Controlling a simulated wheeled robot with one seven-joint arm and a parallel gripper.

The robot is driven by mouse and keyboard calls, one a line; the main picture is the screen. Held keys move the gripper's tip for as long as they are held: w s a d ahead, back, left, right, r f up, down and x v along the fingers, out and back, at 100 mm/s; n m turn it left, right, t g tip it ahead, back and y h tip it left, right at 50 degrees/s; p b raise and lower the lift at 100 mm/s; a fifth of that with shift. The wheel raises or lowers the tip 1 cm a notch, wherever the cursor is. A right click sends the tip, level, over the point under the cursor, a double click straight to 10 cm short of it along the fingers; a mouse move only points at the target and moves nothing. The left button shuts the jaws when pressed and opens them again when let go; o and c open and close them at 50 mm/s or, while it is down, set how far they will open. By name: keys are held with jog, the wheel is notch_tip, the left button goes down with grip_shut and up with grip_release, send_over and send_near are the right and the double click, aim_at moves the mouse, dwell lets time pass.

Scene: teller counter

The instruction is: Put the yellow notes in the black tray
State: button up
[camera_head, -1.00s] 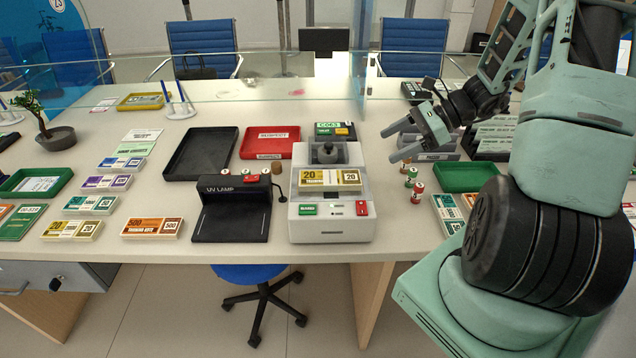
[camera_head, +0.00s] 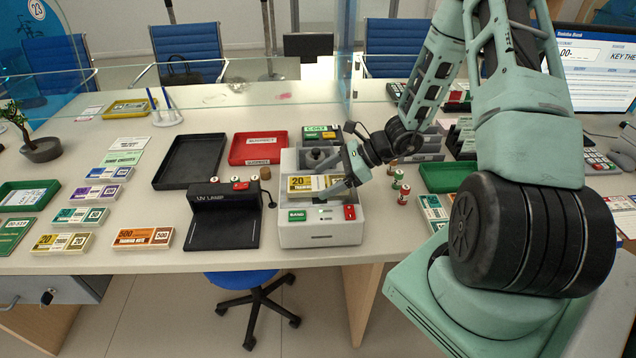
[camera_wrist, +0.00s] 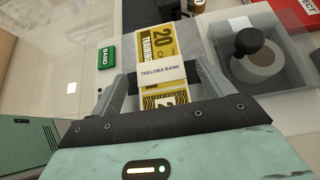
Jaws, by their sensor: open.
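A banded bundle of yellow notes (camera_head: 302,184) marked 20 lies on top of the grey and white banding machine (camera_head: 320,236). In the wrist view the yellow notes (camera_wrist: 162,62) carry a white band reading "TRELORA BANK". My gripper (camera_head: 338,178) is open at the machine, its fingers reaching to the notes' right part. In the wrist view the gripper (camera_wrist: 160,88) has one finger on each side of the notes; contact cannot be told. The empty black tray (camera_head: 190,160) lies behind the UV lamp. Another yellow bundle (camera_head: 62,243) lies at the counter's front left.
A red tray (camera_head: 259,148) stands right of the black tray. The black UV lamp (camera_head: 225,215), with small stamps on it, stands in front of the black tray. A glass screen runs behind. Stamps (camera_head: 403,196) and a green tray (camera_head: 446,176) are to the right.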

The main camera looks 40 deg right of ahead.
jog(key=shift+w+a+f, duration=0.3)
jog(key=shift+a+f, duration=0.1)
jog(key=shift+a, duration=0.05)
jog(key=c, duration=1.2)
jog(key=shift+r, duration=0.15)
